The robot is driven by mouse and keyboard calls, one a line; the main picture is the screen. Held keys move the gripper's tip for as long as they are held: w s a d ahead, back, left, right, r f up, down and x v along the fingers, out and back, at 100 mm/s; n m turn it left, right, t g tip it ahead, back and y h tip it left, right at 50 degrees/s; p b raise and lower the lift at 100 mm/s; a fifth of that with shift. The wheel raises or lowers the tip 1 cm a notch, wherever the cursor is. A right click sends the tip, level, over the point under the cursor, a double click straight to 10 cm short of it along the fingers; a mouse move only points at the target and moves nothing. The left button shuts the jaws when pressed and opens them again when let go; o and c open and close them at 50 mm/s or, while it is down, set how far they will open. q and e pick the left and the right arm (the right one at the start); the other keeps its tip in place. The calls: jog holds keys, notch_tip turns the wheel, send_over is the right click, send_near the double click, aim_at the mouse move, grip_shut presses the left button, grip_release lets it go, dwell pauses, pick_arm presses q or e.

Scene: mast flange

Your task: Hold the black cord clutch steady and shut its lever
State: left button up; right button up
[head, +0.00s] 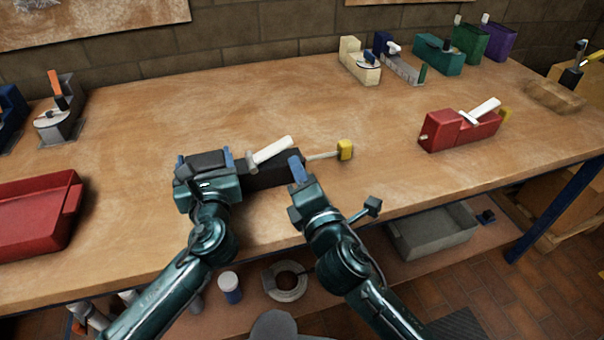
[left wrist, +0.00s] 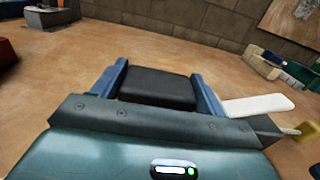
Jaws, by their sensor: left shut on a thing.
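The black cord clutch (head: 264,178) lies on the bench in front of me; it also shows in the left wrist view (left wrist: 158,88) between blue fingers. My left gripper (head: 204,162) is shut on the clutch's left end, one finger on each side. The white lever (head: 271,150) stands tilted up from the clutch, its free end toward the upper right; it also shows in the left wrist view (left wrist: 258,105). A pale rod or cord with a yellow end (head: 345,149) sticks out right. My right gripper (head: 297,170) is at the clutch's right end, below the lever; its opening is hidden.
A red clutch (head: 462,131) with a raised white lever lies to the right. Several other coloured clutches, including a teal one (head: 438,55), stand at the back. A red tray (head: 30,218) is at the left. The bench behind the black clutch is clear.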

dwell(0.3)
pick_arm(q)
jog(key=o, duration=1.3)
jog(key=shift+s, duration=0.1)
